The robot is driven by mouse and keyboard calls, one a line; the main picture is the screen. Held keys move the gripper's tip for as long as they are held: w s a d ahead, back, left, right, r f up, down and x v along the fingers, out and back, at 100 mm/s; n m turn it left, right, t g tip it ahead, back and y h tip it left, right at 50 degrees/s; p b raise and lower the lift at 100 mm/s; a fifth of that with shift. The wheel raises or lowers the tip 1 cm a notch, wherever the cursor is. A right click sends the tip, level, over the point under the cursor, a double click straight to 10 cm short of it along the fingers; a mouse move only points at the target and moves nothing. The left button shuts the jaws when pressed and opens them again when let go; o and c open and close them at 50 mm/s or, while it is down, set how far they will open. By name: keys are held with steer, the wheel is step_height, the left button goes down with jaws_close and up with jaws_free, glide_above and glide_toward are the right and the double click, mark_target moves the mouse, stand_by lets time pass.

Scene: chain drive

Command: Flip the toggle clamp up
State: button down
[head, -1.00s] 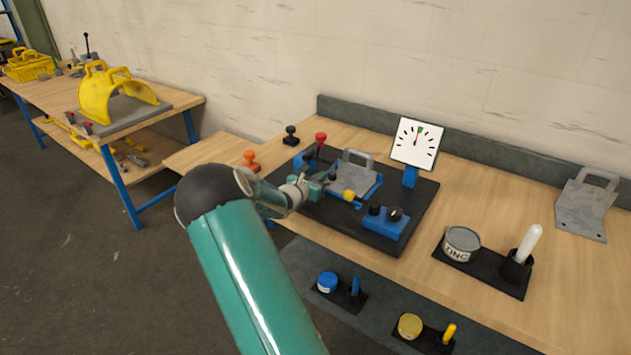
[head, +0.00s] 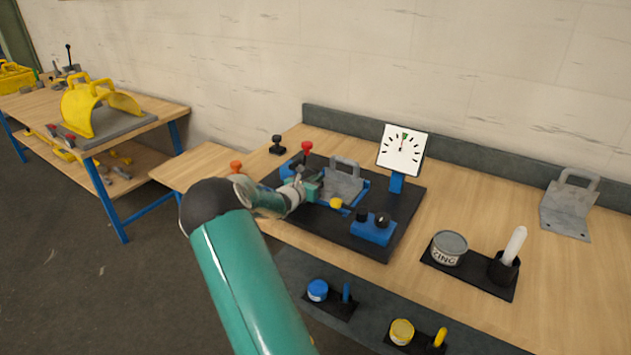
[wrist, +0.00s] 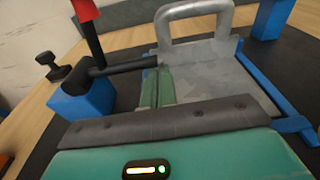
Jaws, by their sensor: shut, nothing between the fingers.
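The toggle clamp (head: 306,149) has a red-tipped black lever standing up from a blue block at the left of the fixture. In the wrist view its red tip (wrist: 84,10) is cut off by the top edge. Its black arm (wrist: 125,65) lies about level, reaching from the blue block (wrist: 88,95) toward the grey plate. My gripper (head: 316,181) is at the plate's left side. In the wrist view its green fingers (wrist: 156,84) are together and empty, close to the end of the black arm; I cannot tell whether they touch it.
The grey handled plate (head: 344,182) sits in a blue frame on a black base. A dial (head: 402,148) stands behind, and a blue box with knobs (head: 373,230) sits in front. A black knob (head: 277,145) stands at left. A zinc can (head: 449,246) is at right.

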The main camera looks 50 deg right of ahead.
mark_target(304, 149)
steer(key=shift+r+n, duration=0.3)
steer(key=shift+w+r+n+g, duration=0.15)
steer(key=shift+r+n+g, duration=0.25)
steer(key=shift+r+n, duration=1.1)
steer(key=w+r+n, duration=0.1)
steer(key=r+n, duration=0.1)
steer(key=n, duration=0.1)
steer(key=w+r+n, duration=0.2)
steer(key=n, duration=0.1)
steer(key=w+r+n+g+h, duration=0.1)
steer(key=r+n, duration=0.1)
steer(key=shift+w+a+n, duration=0.2)
steer(key=shift+n, duration=0.2)
steer(key=shift+w+r+n, duration=0.4)
steer(key=shift+w, duration=0.4)
steer(key=shift+a, duration=0.1)
steer(key=shift+w, duration=0.1)
